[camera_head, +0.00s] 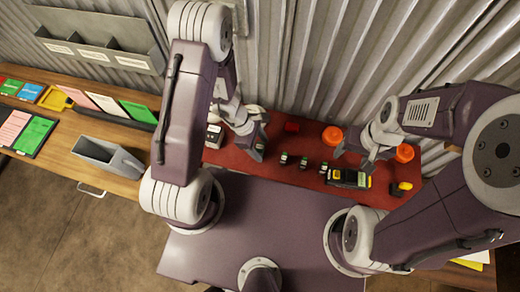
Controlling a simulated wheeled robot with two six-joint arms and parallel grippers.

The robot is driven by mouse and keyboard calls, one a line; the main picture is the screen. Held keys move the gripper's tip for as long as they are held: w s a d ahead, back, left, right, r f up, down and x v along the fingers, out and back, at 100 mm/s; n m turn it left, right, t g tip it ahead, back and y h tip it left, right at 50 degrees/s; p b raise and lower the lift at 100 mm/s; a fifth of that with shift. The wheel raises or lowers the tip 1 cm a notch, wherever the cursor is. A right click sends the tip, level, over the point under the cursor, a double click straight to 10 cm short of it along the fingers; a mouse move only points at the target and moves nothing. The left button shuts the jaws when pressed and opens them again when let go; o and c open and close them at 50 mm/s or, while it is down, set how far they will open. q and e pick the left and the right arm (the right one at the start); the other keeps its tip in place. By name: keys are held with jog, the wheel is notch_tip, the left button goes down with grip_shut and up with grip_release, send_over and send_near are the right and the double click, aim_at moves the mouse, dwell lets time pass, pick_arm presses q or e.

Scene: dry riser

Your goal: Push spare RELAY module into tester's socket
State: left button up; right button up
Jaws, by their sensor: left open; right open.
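Several small dark modules with green and pale labels stand in a row on the red mat (225,158), among them a left one (284,158), a middle one (303,162) and a right one (323,168). I cannot read which is the RELAY module. A dark device with a yellow end (348,179), possibly the tester, lies right of the row; its socket is not discernible. My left gripper (259,149) is open, left of the row. My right gripper (352,160) is open, just behind and above the dark device from this view. Neither visibly holds anything.
Corrugated wall (320,60) stands behind.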

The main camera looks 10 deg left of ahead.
aim_at(264, 147)
pick_arm(q)
jog(key=shift+a, duration=0.1)
jog(key=shift+c, duration=1)
jog(key=c, duration=0.5)
jog(key=shift+s, duration=0.15)
grip_shut()
jog(key=shift+r, duration=0.55)
jog(key=r+p, duration=0.1)
jog(key=r, duration=0.2)
jog(key=shift+w, duration=0.2)
jog(key=d+r+p, duration=0.2)
jog(key=d+r, duration=0.5)
jog(key=d, duration=0.4)
jog(key=shift+s+d, duration=0.4)
